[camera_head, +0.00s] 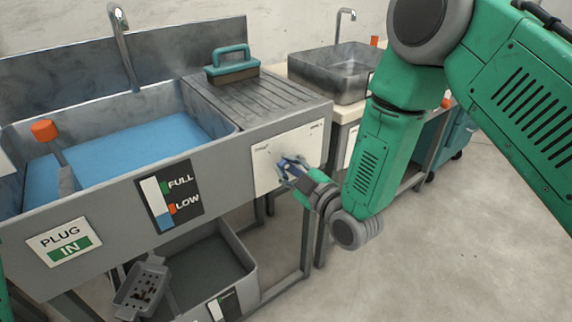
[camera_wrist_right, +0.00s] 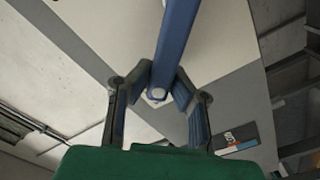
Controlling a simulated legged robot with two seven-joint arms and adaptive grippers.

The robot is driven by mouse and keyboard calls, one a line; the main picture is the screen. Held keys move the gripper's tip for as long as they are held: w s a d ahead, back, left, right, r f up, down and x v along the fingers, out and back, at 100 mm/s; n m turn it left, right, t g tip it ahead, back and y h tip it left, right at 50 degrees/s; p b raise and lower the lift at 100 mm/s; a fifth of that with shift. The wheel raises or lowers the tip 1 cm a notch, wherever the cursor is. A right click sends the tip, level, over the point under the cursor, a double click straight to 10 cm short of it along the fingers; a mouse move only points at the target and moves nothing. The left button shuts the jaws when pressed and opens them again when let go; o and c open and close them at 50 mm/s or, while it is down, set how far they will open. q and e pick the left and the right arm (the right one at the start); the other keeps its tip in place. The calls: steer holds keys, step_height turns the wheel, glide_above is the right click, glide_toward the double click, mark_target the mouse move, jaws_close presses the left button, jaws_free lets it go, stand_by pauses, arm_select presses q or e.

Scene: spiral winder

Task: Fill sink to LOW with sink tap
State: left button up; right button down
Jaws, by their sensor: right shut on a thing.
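The grey metal sink (camera_head: 120,178) at left holds blue water (camera_head: 150,135). Its tap (camera_head: 125,48) rises at the back; no stream is clear from it. A gauge (camera_head: 170,195) marked FULL and LOW is on the sink front, with blue at the bottom of its bar, near the LOW mark. A sign (camera_head: 64,243) reads PLUG IN. My right gripper (camera_head: 290,170) is at the white panel (camera_head: 312,140) right of the gauge, shut on a blue handle (camera_wrist_right: 178,40), which runs between its fingers in the wrist view. My left gripper is out of view.
An orange-topped plug handle (camera_head: 45,131) stands in the sink's left side. A teal-handled brush (camera_head: 232,65) lies on the drainboard (camera_head: 262,100). A second basin (camera_head: 335,72) stands behind. A lower grey tub (camera_head: 225,258) and a perforated scoop (camera_head: 143,288) are below. Floor at right is clear.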

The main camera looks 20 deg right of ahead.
steer(key=shift+s+f, duration=0.15)
steer(key=shift+f, duration=0.05)
steer(key=c, duration=1.4)
jaws_free()
steer(key=shift+c, duration=0.2)
steer(key=shift+r, duration=0.1)
steer(key=v, duration=1.1)
steer(key=shift+s, duration=0.4)
steer(key=shift+d, duration=0.1)
